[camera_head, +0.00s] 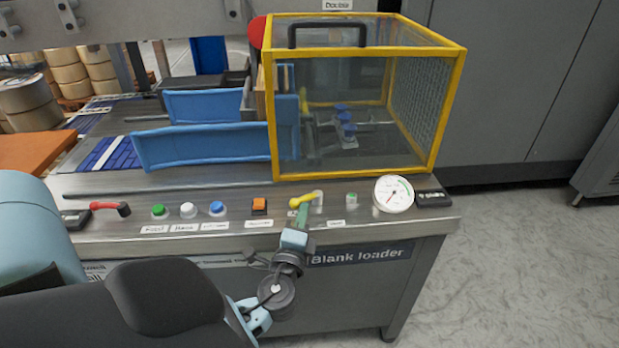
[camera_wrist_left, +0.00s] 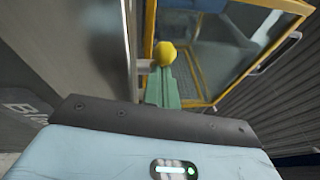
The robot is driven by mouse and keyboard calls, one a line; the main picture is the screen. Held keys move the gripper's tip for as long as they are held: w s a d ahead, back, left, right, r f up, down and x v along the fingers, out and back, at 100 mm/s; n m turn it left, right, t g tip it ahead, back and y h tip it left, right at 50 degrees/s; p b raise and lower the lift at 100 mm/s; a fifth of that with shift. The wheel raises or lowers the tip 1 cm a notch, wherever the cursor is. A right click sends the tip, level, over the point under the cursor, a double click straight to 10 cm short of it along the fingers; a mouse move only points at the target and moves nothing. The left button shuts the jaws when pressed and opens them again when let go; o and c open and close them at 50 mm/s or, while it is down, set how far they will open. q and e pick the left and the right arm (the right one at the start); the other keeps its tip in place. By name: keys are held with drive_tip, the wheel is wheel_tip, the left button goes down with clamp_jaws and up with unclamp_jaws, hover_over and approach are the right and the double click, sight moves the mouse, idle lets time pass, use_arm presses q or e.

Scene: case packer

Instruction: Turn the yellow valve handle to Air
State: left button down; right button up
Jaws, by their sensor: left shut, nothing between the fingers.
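The yellow valve handle (camera_head: 304,199) sits on the steel control ledge, to the right of the orange button. It points to the left and slightly down from its pale pivot. My left gripper (camera_head: 302,212) has its green fingers together and empty, with the tips right at the handle from the front. In the left wrist view the handle's yellow end (camera_wrist_left: 165,53) shows just beyond the fingertips (camera_wrist_left: 164,70). I cannot tell whether they touch. The small labels below the handle are too blurred to read. My right gripper is not in view.
On the same ledge are a red handle (camera_head: 106,206), green, white and blue buttons (camera_head: 188,210), an orange button (camera_head: 259,206) and a round gauge (camera_head: 393,194). A yellow-framed clear guard (camera_head: 360,175) stands behind the valve. The floor at the right is clear.

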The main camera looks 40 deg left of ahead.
use_arm(q)
drive_tip(key=shift+s+a, duration=0.1)
drive_tip(key=shift+a, duration=0.25)
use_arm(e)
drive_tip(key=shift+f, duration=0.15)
use_arm(q)
drive_tip(key=shift+a, duration=0.1)
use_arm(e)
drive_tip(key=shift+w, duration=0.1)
use_arm(q)
drive_tip(key=shift+a, duration=0.1)
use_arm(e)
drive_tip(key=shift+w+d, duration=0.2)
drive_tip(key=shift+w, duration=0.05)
use_arm(q)
drive_tip(key=shift+s+f+b, duration=0.1)
drive_tip(key=shift+s+b, duration=0.05)
drive_tip(key=shift+b, duration=0.15)
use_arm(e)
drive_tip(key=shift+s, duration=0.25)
